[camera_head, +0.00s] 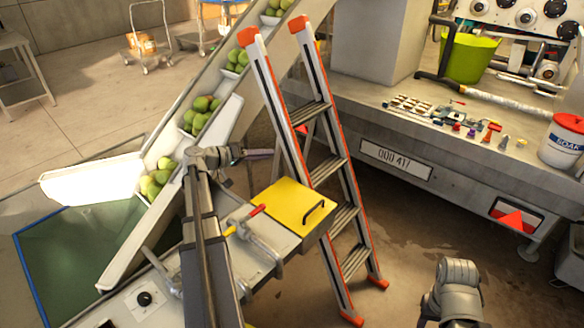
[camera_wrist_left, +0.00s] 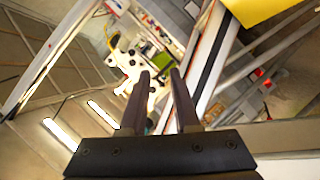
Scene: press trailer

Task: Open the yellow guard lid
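The yellow guard lid (camera_head: 285,203) lies flat and closed on a box beside the conveyor, with a black bar handle (camera_head: 314,211) near its right edge. My left gripper (camera_head: 270,153) is above and behind the lid in the head view, apart from it and pointing right towards the ladder. In the left wrist view its two fingers (camera_wrist_left: 160,72) are apart with nothing between them. A yellow panel (camera_wrist_left: 258,8), likely the lid, is cut off at the top right there. A grey link of my right arm shows at the bottom right of the head view; its fingers do not show.
A stepladder (camera_head: 330,165) stands close behind and right of the lid. A toggle clamp with a red grip (camera_head: 250,216) sits at the lid's left. The conveyor (camera_head: 150,217) carries trays of green fruit. The trailer bench (camera_head: 460,135) stands at the right, with open floor before it.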

